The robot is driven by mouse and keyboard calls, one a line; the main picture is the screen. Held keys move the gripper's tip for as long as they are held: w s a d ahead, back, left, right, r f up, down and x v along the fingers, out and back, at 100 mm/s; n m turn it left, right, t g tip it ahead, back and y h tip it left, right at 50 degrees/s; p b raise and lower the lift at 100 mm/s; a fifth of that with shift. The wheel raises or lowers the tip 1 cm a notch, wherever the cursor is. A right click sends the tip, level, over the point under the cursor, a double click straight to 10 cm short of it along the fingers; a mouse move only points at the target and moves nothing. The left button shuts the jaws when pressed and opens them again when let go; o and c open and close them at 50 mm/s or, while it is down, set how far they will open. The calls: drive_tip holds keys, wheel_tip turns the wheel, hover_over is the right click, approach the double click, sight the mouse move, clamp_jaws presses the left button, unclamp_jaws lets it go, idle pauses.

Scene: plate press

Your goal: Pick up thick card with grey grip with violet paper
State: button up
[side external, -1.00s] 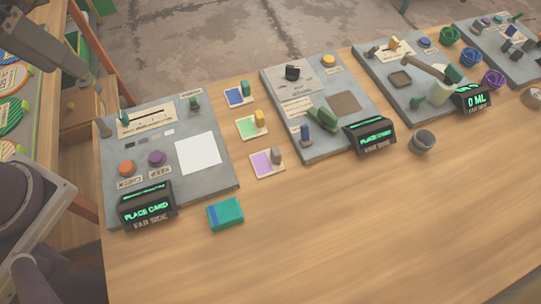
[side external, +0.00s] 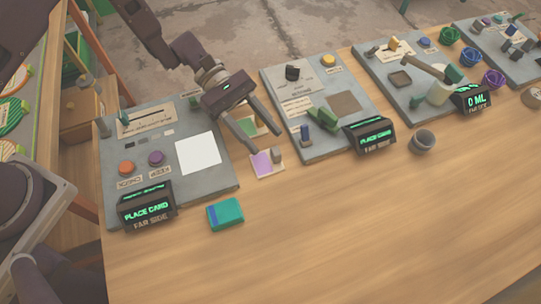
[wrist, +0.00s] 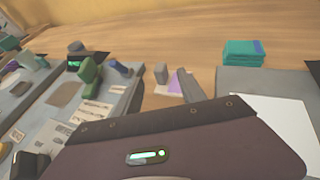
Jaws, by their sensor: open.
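The thick card with violet paper (side external: 262,165) lies flat on the wooden table, with its grey grip (side external: 277,156) standing at its right side. In the wrist view the grey grip (wrist: 161,73) shows just beyond my gripper's body, and part of the violet paper (wrist: 175,87) shows beside it. My gripper (side external: 263,143) is open and empty, angled down from the upper left, with its fingers above and close to the violet and green cards. The card with green paper (side external: 250,128) is partly hidden by the fingers. The blue-paper card is hidden behind my gripper.
A grey panel (side external: 115,185) with buttons, a white square and a "PLACE CARD" display (side external: 146,207) stands left. Another panel (side external: 285,90) with levers stands right. A teal block (side external: 225,214) lies in front. The table's front right is clear.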

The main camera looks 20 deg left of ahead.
sight(273, 149)
drive_tip(key=x, duration=0.4)
drive_tip(key=shift+s+d+r, duration=0.15)
drive_tip(key=shift+s+d, duration=0.05)
drive_tip(key=shift+d, duration=0.05)
clamp_jaws()
